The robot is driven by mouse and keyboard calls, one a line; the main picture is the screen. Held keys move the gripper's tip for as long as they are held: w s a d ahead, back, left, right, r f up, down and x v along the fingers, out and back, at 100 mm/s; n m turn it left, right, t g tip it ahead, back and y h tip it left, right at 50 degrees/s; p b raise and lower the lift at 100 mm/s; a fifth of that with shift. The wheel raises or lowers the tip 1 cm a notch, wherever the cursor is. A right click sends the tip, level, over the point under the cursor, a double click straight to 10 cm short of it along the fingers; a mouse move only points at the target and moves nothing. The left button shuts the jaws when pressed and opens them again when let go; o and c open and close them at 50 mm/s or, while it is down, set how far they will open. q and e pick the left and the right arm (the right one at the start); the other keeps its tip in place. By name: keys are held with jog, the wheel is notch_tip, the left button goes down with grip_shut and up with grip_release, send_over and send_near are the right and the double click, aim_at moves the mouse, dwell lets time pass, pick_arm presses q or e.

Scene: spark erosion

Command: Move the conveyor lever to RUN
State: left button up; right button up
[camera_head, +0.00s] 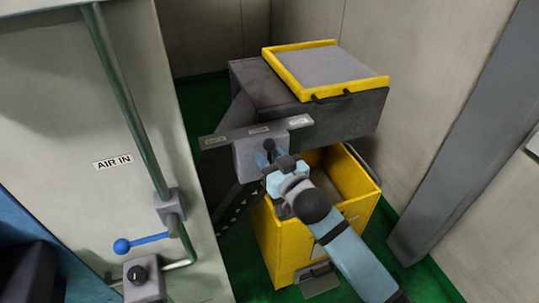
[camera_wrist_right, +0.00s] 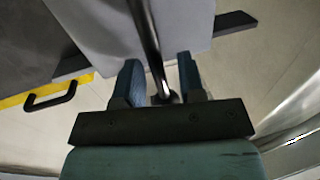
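The conveyor lever (camera_head: 269,146) has a dark knob and stands in front of a grey box (camera_head: 245,157) below a label plate (camera_head: 232,136). The plate carries several small labels, too small to read. The lever is near the plate's middle; I cannot tell its exact setting. My right gripper (camera_head: 270,159) is at the lever. In the right wrist view the metal lever rod (camera_wrist_right: 150,45) runs between the two blue fingers of my right gripper (camera_wrist_right: 160,82), with gaps on both sides. My left gripper is not in view.
A yellow bin (camera_head: 283,252) stands below the dark conveyor housing (camera_head: 345,112), which has a yellow-framed top (camera_head: 330,68). At left, a grey cabinet (camera_head: 75,110) carries a pipe, a blue-handled valve (camera_head: 140,243) and a black knob (camera_head: 137,274). A grey post (camera_head: 465,140) stands at right.

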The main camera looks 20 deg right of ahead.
jog(key=shift+w, duration=0.15)
jog(key=shift+c, duration=0.4)
grip_shut()
jog(key=shift+d+f+m+t+p, duration=0.25)
jog(key=shift+d+m, duration=0.5)
jog(key=shift+m, duration=0.5)
jog(key=shift+d+f+m+t+p, duration=0.1)
jog(key=shift+d+f+m+t, duration=0.1)
jog(key=shift+d+m, duration=0.8)
jog(key=shift+d+f+m+t+p, duration=0.2)
jog(key=shift+d+m, duration=0.3)
jog(key=shift+m, duration=0.95)
jog(key=shift+o, duration=0.4)
grip_release()
jog(key=shift+f, duration=0.1)
